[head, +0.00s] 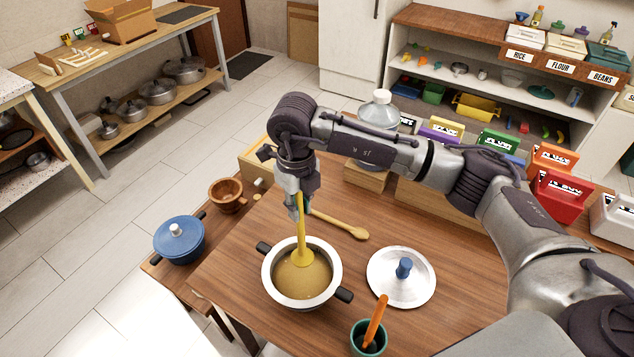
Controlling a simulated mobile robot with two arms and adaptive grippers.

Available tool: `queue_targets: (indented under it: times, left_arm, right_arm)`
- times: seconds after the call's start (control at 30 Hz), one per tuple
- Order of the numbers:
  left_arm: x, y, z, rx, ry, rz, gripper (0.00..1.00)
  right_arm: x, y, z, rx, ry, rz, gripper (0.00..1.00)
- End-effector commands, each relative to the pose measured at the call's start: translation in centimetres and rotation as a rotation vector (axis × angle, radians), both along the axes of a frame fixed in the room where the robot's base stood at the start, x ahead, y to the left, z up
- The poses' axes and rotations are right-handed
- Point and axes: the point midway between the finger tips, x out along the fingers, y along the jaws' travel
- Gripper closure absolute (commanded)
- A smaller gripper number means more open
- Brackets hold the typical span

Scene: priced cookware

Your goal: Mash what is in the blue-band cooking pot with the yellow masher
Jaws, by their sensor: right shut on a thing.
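The cooking pot (333,266) stands on the wooden table, with a pale rim and black handles. It holds a yellow-brown mass (303,281). I cannot make out a blue band on its side from above. My right gripper (297,208) is above the pot, pointing down, shut on the upper handle of the yellow masher (301,230). The masher is nearly upright, its head inside the pot at the far part of the contents; how deep it sits is unclear. My left gripper is not in view.
A silver lid (385,283) with a blue knob lies right of the pot. A green cup (358,342) with an orange-handled tool stands in front. A wooden spoon (342,226) lies behind. A blue lidded pot (180,247) and a brown mortar (222,203) stand on a lower surface to the left.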

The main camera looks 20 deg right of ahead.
Motion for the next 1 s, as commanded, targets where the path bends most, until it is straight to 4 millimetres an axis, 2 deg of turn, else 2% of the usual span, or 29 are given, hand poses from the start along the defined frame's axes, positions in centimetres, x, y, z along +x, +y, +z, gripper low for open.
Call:
queue_targets:
  times: [0.17,0.4,0.5,0.63,0.8,1.0]
  left_arm:
    - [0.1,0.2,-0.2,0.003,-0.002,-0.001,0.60]
    - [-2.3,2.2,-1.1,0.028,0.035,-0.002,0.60]
    - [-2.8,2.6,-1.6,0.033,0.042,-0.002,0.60]
    - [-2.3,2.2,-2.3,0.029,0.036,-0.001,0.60]
    - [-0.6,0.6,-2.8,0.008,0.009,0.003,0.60]
    - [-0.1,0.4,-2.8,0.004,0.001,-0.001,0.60]
  right_arm:
    - [0.0,0.1,-0.3,0.001,0.000,0.003,1.00]
    - [-0.1,0.1,-1.9,0.001,0.001,0.003,1.00]
    - [-0.1,0.1,-2.8,0.002,0.002,0.003,1.00]
    - [-0.1,0.1,-4.0,0.001,0.000,0.003,1.00]
    - [-0.1,0.1,-5.2,0.001,0.000,0.003,1.00]
    - [-0.1,0.1,-5.5,0.001,0.000,0.003,1.00]
